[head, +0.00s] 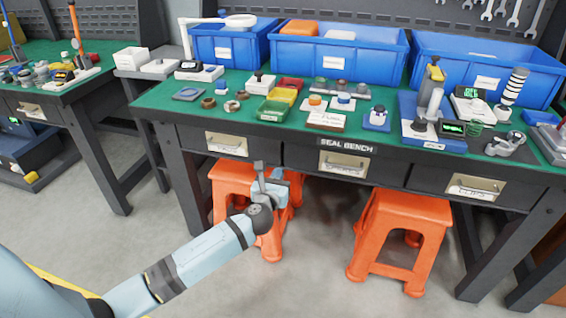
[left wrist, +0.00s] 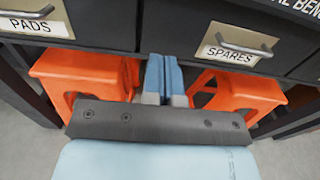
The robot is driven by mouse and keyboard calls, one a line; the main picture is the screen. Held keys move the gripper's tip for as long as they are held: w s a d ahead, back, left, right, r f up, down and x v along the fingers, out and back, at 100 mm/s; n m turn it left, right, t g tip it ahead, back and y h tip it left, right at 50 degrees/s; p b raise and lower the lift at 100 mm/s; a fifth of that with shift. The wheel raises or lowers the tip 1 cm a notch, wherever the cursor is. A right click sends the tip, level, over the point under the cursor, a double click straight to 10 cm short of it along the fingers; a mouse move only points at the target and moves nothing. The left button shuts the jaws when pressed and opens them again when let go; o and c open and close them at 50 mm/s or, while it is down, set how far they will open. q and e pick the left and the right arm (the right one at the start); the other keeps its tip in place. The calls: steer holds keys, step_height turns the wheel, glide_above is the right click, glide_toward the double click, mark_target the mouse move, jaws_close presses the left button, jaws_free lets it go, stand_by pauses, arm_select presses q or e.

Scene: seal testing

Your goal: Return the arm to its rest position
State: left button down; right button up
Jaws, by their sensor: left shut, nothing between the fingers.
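My left arm (head: 205,262) reaches in from the lower left of the head view. My left gripper (head: 260,168) is in front of the bench drawers, below the bench top and in front of an orange stool. In the left wrist view my left gripper (left wrist: 164,98) has its two blue fingers together, with nothing between them. It points at the dark bench front, between two labelled drawers. My right gripper does not show in either view.
The seal bench (head: 330,152) has a green top carrying small trays, parts and test devices. Blue bins (head: 338,60) stand along its back. Orange stools (head: 402,235) stand under it. Another bench (head: 60,92) is at the left. The grey floor (head: 310,285) in front is clear.

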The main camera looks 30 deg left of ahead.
arm_select(q)
steer(key=shift+s+d, duration=0.15)
steer(key=shift+s, duration=0.2)
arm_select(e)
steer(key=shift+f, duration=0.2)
